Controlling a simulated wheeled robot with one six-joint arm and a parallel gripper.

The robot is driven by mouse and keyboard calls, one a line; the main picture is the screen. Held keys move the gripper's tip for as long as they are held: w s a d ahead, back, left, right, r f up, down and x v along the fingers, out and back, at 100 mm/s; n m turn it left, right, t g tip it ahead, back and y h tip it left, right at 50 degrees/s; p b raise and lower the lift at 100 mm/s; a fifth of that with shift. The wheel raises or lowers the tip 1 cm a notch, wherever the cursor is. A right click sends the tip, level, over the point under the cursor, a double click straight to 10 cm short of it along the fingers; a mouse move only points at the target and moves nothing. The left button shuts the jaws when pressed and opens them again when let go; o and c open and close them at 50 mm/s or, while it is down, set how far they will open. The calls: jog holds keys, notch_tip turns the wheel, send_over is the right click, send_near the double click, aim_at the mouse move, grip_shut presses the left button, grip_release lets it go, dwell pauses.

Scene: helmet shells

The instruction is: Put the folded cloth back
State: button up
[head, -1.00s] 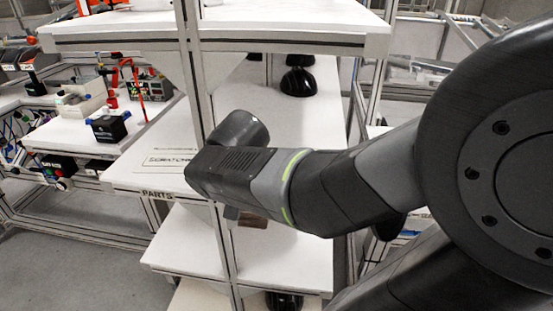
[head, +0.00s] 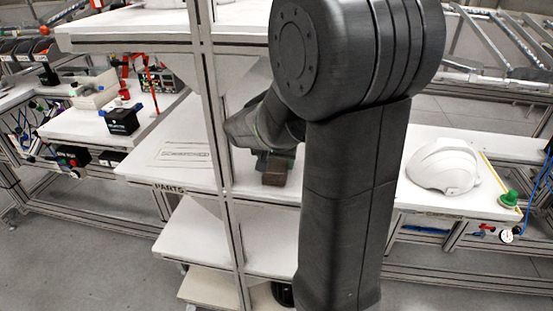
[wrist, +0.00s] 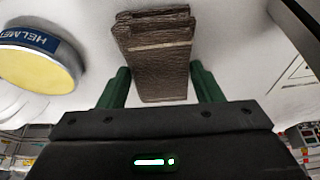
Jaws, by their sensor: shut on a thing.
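The folded cloth is a brown, wrinkled, flat bundle (wrist: 158,62). It also shows in the head view (head: 276,172), just below my gripper at the white shelf. In the wrist view my gripper (wrist: 161,84) has its green fingers on either side of the cloth and is shut on it. The cloth extends away from the gripper over a white surface. I cannot tell whether the cloth touches that surface. In the head view my arm hides part of the shelf and most of the gripper (head: 270,158).
A shelf upright (head: 217,130) stands just left of my gripper. An upper shelf (head: 150,35) is above. A yellow round thing with a blue HELMET label (wrist: 35,62) lies left of the cloth. A white helmet shell (head: 443,167) sits on the right-hand table.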

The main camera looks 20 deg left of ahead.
jog(key=shift+f, duration=0.2)
jog(key=shift+f+b, duration=0.15)
jog(key=shift+b, duration=0.15)
jog(key=o, duration=0.9)
jog(key=shift+v, duration=0.75)
jog(key=v, duration=0.6)
jog(key=shift+s+r, duration=0.15)
jog(key=shift+r, duration=0.1)
